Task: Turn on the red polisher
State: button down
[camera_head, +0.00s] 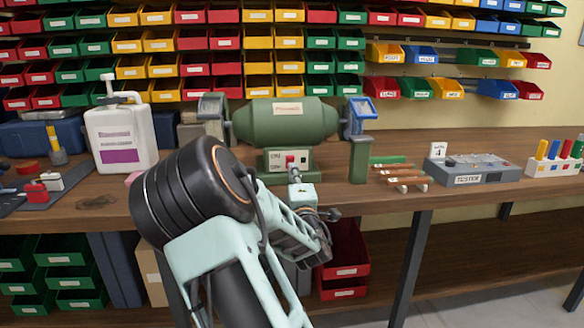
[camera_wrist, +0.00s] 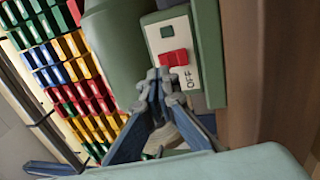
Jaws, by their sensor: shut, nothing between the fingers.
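A green bench machine (camera_head: 290,122) with a wheel guard at each end stands at the back of the bench. I see no red machine; its switch is red. The red rocker switch (camera_wrist: 175,58) sits on a pale plate on the machine's base, with "OFF" printed beside it. It also shows small in the head view (camera_head: 291,160). My gripper (camera_wrist: 160,76) is shut and empty, its fingertips close by the switch's lower edge in the wrist view. I cannot tell whether they touch it. In the head view, my gripper (camera_head: 294,173) is in front of the base.
A white jug (camera_head: 121,138) stands left of the machine. Rods on a small rack (camera_head: 398,172), a grey tester box (camera_head: 472,170) and screwdrivers in a holder (camera_head: 556,157) stand to the right. Rows of coloured bins fill the wall. Bare wood (camera_head: 365,202) lies along the front edge.

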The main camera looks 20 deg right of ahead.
aim_at(291, 158)
jog(key=shift+b+x, duration=0.35)
jog(key=shift+x, duration=1.65)
jog(key=shift+r, duration=0.1)
jog(key=p, duration=0.1)
jog(key=r+g+p, duration=0.1)
jog(key=p, duration=0.1)
jog(key=shift+w+d, duration=0.15)
jog(key=shift+w, duration=0.2)
jog(key=shift+w+f, duration=0.1)
jog(key=shift+f, duration=0.3)
